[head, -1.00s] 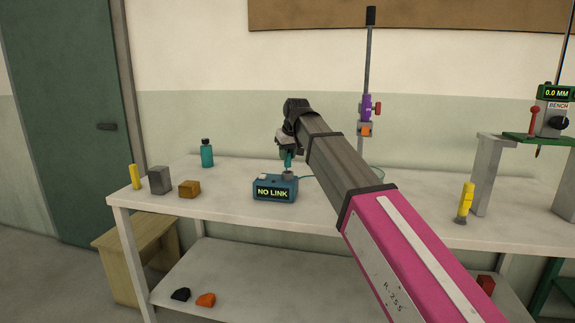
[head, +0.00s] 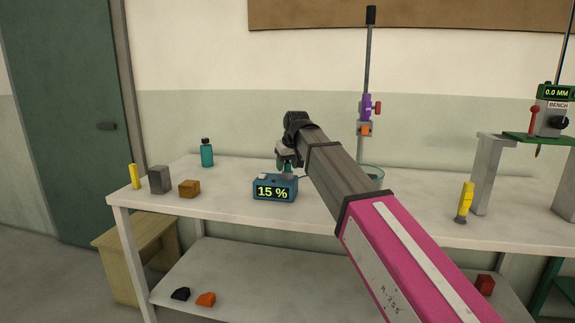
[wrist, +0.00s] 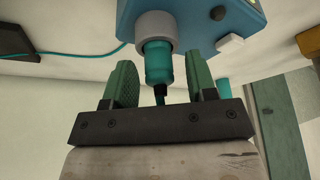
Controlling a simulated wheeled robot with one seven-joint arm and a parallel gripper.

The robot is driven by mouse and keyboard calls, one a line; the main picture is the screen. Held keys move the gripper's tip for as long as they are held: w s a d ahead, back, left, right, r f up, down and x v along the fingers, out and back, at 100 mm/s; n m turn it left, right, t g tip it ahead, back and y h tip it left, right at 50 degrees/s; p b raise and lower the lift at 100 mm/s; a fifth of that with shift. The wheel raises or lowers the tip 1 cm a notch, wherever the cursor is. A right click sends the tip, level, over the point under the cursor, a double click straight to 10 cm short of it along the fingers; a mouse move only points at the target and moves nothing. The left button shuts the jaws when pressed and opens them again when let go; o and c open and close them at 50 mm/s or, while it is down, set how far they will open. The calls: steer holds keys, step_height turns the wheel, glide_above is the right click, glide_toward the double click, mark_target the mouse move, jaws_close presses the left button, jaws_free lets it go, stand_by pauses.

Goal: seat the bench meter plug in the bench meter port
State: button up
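The bench meter (head: 275,194) is a blue box on the bench, its display reading "15 %". In the wrist view its blue body (wrist: 205,14) is at the top, with the grey round port collar (wrist: 156,30) on it. The teal bench meter plug (wrist: 158,62) has its end inside that collar; how deep it sits is hidden. My gripper (wrist: 160,82) is around the plug with its two green fingers apart, and a gap shows on each side of the plug. In the head view my gripper (head: 287,161) is just above the meter, partly hidden by my arm.
A teal bottle (head: 207,153), grey block (head: 159,179), brown block (head: 189,188) and yellow piece (head: 135,176) stand left on the bench (head: 225,210). A stand with a purple clamp (head: 367,106) rises behind my arm. A yellow cylinder (head: 465,203) stands right.

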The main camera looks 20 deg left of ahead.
steer(key=v, duration=1.2)
steer(key=shift+r, duration=0.15)
